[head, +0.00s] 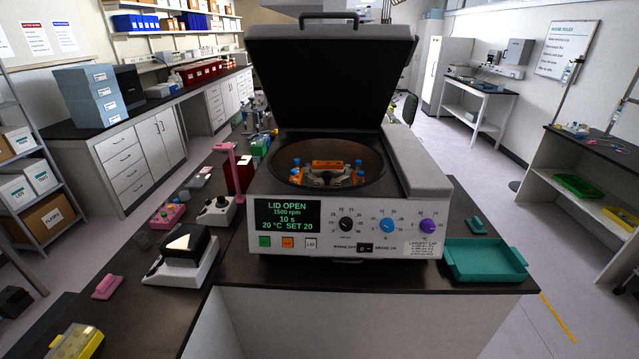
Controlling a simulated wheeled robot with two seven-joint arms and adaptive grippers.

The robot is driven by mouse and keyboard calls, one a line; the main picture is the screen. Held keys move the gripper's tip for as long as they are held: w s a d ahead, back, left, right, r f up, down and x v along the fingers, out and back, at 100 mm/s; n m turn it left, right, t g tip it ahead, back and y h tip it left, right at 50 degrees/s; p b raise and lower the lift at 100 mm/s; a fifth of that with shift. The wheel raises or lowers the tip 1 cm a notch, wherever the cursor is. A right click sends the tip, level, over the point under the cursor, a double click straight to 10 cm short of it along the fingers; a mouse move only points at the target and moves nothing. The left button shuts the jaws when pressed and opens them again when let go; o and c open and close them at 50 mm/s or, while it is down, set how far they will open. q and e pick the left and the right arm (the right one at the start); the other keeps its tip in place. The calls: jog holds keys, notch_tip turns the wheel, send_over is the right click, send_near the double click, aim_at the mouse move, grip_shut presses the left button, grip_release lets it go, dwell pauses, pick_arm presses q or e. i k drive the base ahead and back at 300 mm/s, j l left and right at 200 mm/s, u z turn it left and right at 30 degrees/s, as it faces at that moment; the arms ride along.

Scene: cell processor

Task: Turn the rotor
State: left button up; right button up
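The centrifuge (350,248) stands on the dark bench in the head view with its lid (330,78) raised upright. Its screen (286,221) reads LID OPEN, 1500 rpm, 10 s, 20 °C SET 20. The rotor (327,178) sits inside the round bowl, with an orange bucket at the far side and smaller blue and orange parts at the left and right. The near part of the rotor is partly hidden by the bowl's front rim. Neither of my grippers is in view.
A teal tray (486,277) lies right of the centrifuge. To its left are a black-and-white device (186,252), a pink rack (167,216), a small white device (218,212) and a pink stand (230,162). A yellow box (76,343) is at the lower left.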

aim_at(326, 181)
jog(key=i+z, duration=0.35)
jog(key=i+j+z, duration=0.15)
jog(key=z, duration=0.2)
jog(key=i+j+z, duration=0.2)
jog(key=z, duration=0.15)
